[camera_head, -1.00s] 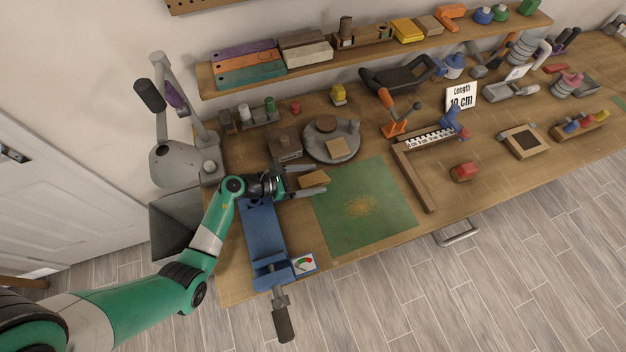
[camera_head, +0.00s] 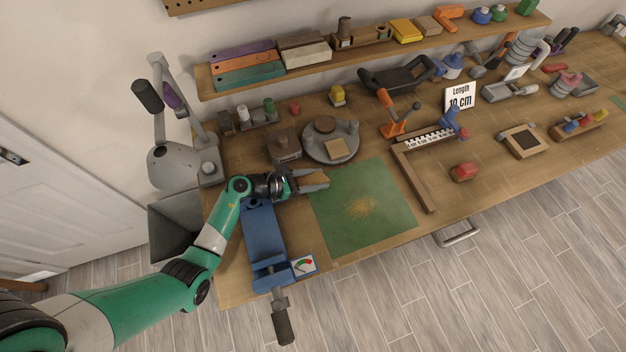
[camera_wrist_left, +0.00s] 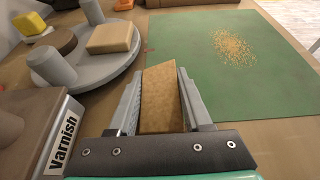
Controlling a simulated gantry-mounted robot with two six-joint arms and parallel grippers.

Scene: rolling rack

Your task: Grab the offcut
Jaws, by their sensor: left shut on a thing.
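The offcut (camera_wrist_left: 160,98) is a light brown wooden piece with a slanted far end. In the left wrist view it lies between the two grey fingers of my left gripper (camera_wrist_left: 158,90), which is shut on it. In the head view my left gripper (camera_head: 311,181) is at the upper left corner of the green mat, and the offcut (camera_head: 310,178) shows partly between its fingers. I cannot tell whether the offcut still touches the bench. My right gripper is not in view.
The green mat (camera_head: 365,222) carries a patch of sawdust (camera_head: 361,207). A blue vise (camera_head: 264,240) stands below the gripper. A round grey tray (camera_head: 343,155) holding a wooden block (camera_head: 336,148) and the varnish box (camera_head: 284,144) are close behind. A grey bin (camera_head: 173,228) is at left.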

